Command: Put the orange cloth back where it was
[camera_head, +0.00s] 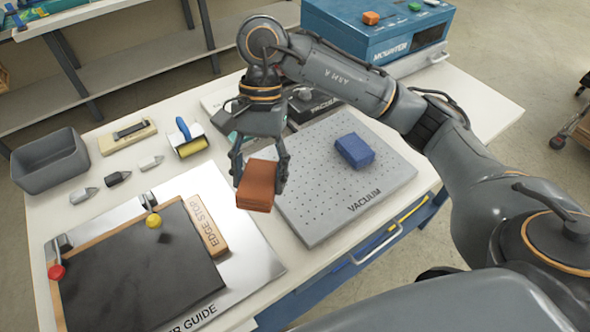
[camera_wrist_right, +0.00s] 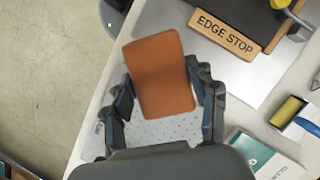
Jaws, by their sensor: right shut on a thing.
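The orange cloth (camera_head: 256,186) is a folded, block-like piece held in my right gripper (camera_head: 259,170). The right gripper is shut on it and holds it above the table, over the left edge of the grey vacuum plate. In the right wrist view the cloth (camera_wrist_right: 160,75) sits between the two fingers (camera_wrist_right: 165,100), slightly tilted. A blue folded cloth (camera_head: 355,150) lies on the vacuum plate (camera_head: 330,205). My left gripper is not in view.
A plate with a dark sheet (camera_head: 140,270) and a wooden edge stop (camera_head: 205,225) lies at the left front. A grey bin (camera_head: 50,162), a roller (camera_head: 187,138), a wooden block tool (camera_head: 127,136) and several small grey pieces stand behind it. The vacuum plate's front is clear.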

